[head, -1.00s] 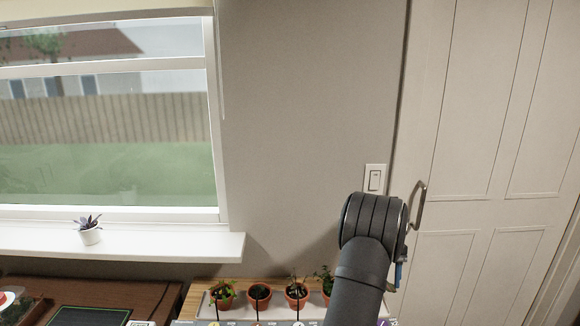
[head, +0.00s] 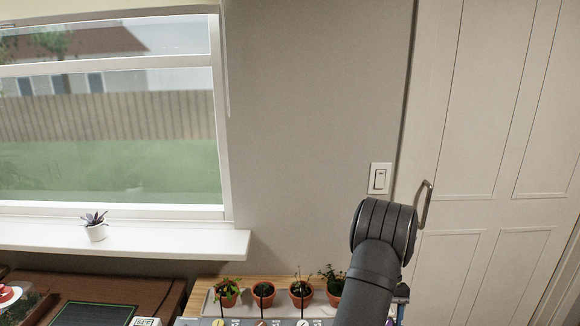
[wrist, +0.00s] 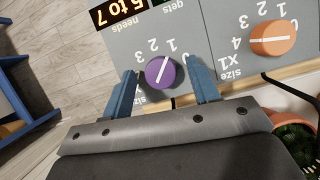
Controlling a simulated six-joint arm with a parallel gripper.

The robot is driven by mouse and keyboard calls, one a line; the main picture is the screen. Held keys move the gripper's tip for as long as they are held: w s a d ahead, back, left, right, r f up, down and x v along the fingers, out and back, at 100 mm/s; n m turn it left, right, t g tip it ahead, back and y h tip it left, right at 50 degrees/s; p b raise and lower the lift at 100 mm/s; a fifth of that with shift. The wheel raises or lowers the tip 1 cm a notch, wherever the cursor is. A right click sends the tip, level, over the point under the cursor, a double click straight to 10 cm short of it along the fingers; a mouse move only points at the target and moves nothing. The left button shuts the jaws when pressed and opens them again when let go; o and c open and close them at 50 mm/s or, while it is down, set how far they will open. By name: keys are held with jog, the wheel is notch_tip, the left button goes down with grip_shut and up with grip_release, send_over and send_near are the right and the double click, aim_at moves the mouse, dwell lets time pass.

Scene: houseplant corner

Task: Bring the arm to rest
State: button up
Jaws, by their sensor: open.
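My gripper (wrist: 163,88) shows in the wrist view with its two blue fingers apart. A purple knob (wrist: 160,72) with a white pointer line lies between the fingers in that view. I cannot tell whether the fingers touch it. The knob sits on a grey panel (wrist: 215,30) with printed numbers. In the head view my dark arm rises at the lower right, in front of the wall, and hides part of what is behind it. The gripper itself is mostly hidden there.
An orange knob (wrist: 272,38) is beside the purple one. Several potted plants (head: 264,291) stand in a row on a tray behind the panel. A small succulent (head: 95,226) is on the windowsill (head: 150,243). A wooden floor (wrist: 50,60) and a blue frame (wrist: 25,105) show at left.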

jog(key=a+v, duration=0.1)
jog(key=v, duration=1.6)
jog(key=x, duration=1.1)
jog(key=d+x, duration=0.1)
jog(key=x, duration=0.5)
jog(key=shift+f, duration=0.1)
jog(key=n+h, duration=0.1)
jog(key=n, duration=0.2)
jog(key=shift+a+n, duration=0.15)
jog(key=shift+n, duration=0.25)
jog(key=n+h, duration=0.1)
jog(key=n, duration=0.2)
jog(key=shift+t+h, duration=0.3)
jog(key=shift+t, duration=0.1)
jog(key=n, duration=0.2)
jog(key=n+t+h, duration=0.1)
jog(key=n, duration=0.2)
jog(key=shift+s+a, duration=0.15)
jog(key=n+t+h, duration=0.1)
jog(key=n, duration=0.2)
jog(key=shift+n, duration=0.3)
dwell(0.8)
